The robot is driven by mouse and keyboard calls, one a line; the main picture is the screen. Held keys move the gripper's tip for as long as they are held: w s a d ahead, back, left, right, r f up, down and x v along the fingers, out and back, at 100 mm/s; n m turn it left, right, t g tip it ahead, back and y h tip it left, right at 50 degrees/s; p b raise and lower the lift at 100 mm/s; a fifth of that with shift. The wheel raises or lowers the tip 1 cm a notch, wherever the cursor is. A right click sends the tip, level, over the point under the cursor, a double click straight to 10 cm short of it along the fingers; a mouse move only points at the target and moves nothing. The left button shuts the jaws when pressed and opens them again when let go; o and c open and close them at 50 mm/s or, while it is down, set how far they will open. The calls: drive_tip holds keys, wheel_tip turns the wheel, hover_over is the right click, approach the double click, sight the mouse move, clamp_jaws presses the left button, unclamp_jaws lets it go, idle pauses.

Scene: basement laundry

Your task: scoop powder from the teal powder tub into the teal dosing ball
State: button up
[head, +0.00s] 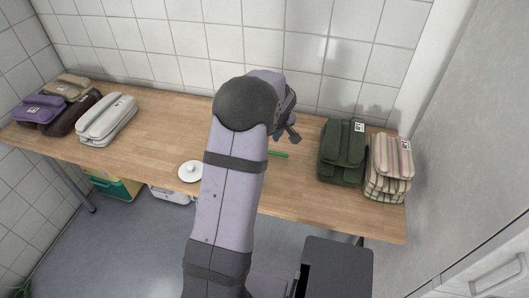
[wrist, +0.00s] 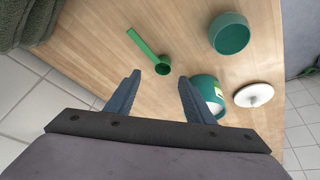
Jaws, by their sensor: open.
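A green scoop (wrist: 146,46) lies on the wooden table, its round bowl appearing between and just beyond my fingertips in the wrist view; its handle also shows in the head view (head: 279,154). My gripper (wrist: 159,80) is open and empty above the table; it also shows in the head view (head: 291,136). The teal powder tub (wrist: 214,106), with a pale label and white inside, is partly hidden by my right finger. The teal dosing ball (wrist: 231,46) is an open, empty-looking round cup farther off. In the head view my arm hides both.
A white knobbed lid (wrist: 254,95) lies near the table edge, also in the head view (head: 190,172). Folded green (head: 341,150) and striped (head: 389,165) cloths are at right; white (head: 107,119) and purple (head: 39,108) ones at left. Bare tabletop (head: 160,130) lies left of my arm.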

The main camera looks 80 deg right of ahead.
drive_tip(key=shift+p+x, duration=1.1)
drive_tip(key=shift+x, duration=2.6)
drive_tip(key=shift+w+a, duration=0.15)
drive_tip(key=shift+a, duration=0.05)
drive_tip(key=c, duration=1.1)
